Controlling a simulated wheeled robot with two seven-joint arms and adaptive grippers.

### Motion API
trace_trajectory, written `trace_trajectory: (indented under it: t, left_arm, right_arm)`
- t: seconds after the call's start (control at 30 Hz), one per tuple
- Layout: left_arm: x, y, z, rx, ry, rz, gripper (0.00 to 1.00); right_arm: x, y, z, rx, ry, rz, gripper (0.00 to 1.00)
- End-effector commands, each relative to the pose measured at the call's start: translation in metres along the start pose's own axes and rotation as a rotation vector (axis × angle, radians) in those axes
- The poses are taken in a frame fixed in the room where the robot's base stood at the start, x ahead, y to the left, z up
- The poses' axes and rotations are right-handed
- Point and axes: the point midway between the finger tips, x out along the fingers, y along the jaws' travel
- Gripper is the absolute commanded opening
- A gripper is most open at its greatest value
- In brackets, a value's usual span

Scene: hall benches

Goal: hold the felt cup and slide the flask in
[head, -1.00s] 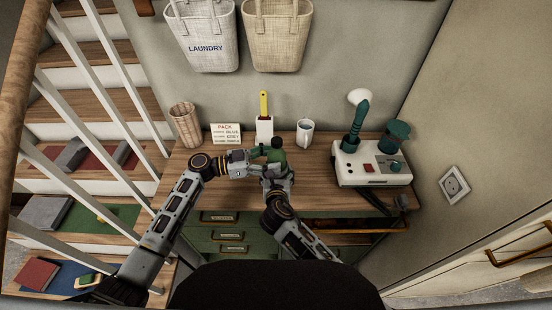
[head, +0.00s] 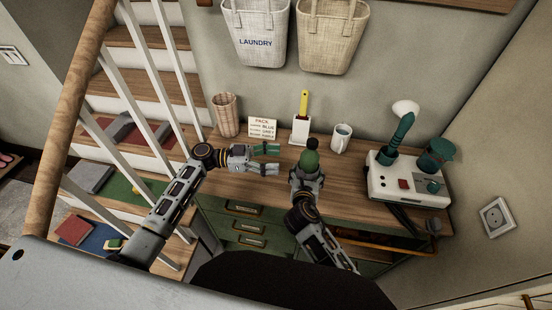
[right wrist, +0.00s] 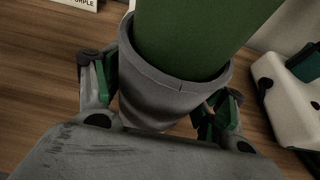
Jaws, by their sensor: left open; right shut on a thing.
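The green flask (head: 308,160) with a dark cap stands upright above my right gripper (head: 306,180) in the head view. In the right wrist view the grey felt cup (right wrist: 160,95) sits between the fingers of my right gripper, which is shut on it. The lower part of the flask (right wrist: 190,35) is inside the cup's rim; its bottom end is hidden by the cup wall. My left gripper (head: 268,158) is open and empty, to the left of the flask and apart from it.
On the bench (head: 355,195) stand a woven beaker (head: 227,115), a PACK card (head: 262,128), a white holder with a yellow-handled tool (head: 301,128), a mug (head: 341,138) and a white appliance (head: 405,180). Stairs with a railing (head: 150,80) are at the left.

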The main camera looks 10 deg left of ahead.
Motion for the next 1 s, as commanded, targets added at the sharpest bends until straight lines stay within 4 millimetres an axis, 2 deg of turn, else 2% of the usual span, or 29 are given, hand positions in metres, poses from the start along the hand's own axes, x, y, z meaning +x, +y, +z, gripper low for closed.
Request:
trace_trajectory:
  t: [0.3,0.33,0.5,1.0]
  left_arm:
    - [0.0001,0.0,0.0,0.0,-0.001,0.0,0.62]
    - [0.0001,0.0,0.0,0.0,-0.001,0.0,0.62]
    - [0.0002,0.0,0.0,0.0,-0.001,0.0,0.62]
    - [0.0003,-0.0001,0.0,0.0,0.0,0.0,0.62]
  right_arm:
    - [-0.0001,0.0001,0.0007,0.0,-0.001,0.0,0.48]
    - [-0.0001,0.0001,0.0008,0.0,-0.001,0.0,0.74]
    - [0.0,0.0001,0.0006,0.0,-0.001,0.0,0.95]
    - [-0.0022,0.0001,0.0001,0.0,0.0,0.0,0.96]
